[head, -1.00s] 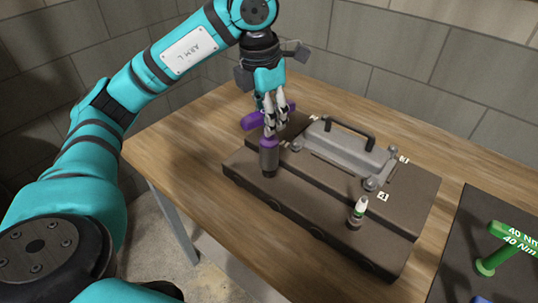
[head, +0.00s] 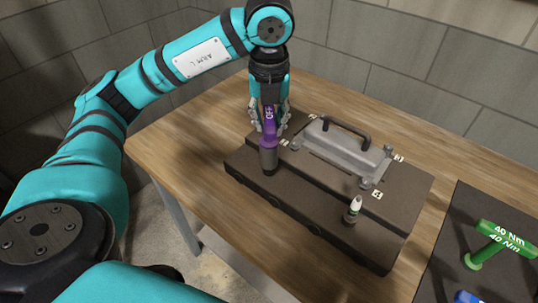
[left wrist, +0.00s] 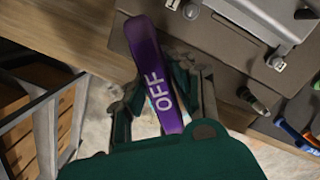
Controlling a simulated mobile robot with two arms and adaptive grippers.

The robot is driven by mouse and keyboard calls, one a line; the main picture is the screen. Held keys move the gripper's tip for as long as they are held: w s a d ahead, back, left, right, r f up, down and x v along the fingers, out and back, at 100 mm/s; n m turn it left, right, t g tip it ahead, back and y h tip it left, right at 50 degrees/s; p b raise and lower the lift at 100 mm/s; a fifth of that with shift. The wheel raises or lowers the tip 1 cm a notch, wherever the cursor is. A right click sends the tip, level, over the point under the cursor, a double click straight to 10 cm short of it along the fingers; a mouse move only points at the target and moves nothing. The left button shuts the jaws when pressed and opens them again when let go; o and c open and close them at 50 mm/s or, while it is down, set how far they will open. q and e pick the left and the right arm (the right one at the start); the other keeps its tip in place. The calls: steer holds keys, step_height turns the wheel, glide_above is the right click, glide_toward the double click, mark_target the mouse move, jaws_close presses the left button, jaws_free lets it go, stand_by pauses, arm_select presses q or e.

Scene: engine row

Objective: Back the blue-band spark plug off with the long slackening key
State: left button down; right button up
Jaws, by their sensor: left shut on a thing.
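The purple key (head: 268,127), marked OFF, stands upright with its dark socket (head: 268,160) on the left end of the engine block (head: 330,220). My left gripper (head: 268,118) is shut on its purple handle from above. In the left wrist view the handle (left wrist: 153,70) runs lengthwise between the fingers. No blue band shows; whatever is under the socket is hidden. A plug with a white top and a green band (head: 353,209) stands at the block's right end. It also shows in the left wrist view (left wrist: 253,101). My right gripper is out of view.
A grey cover (head: 345,155) with a black handle lies along the block behind the plugs. A green 40 Nm key (head: 490,245) and a blue thing (head: 467,297) are on the dark mat (head: 450,230) at right. Bare wooden table (head: 190,150) lies left of the block.

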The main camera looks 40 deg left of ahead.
arm_select(q)
steer(key=m+b, duration=0.1)
steer(key=m, duration=0.1)
steer(key=shift+f+m+b, duration=0.1)
steer(key=shift+m+b, duration=0.3)
steer(key=m+h+b, duration=0.1)
steer(key=m, duration=0.5)
steer(key=shift+b, duration=0.4)
steer(key=m+b, duration=0.1)
steer(key=m, duration=0.3)
steer(key=shift+r+h, duration=0.2)
steer(key=shift+h, duration=0.1)
steer(key=m, duration=0.4)
steer(key=shift+r, duration=0.1)
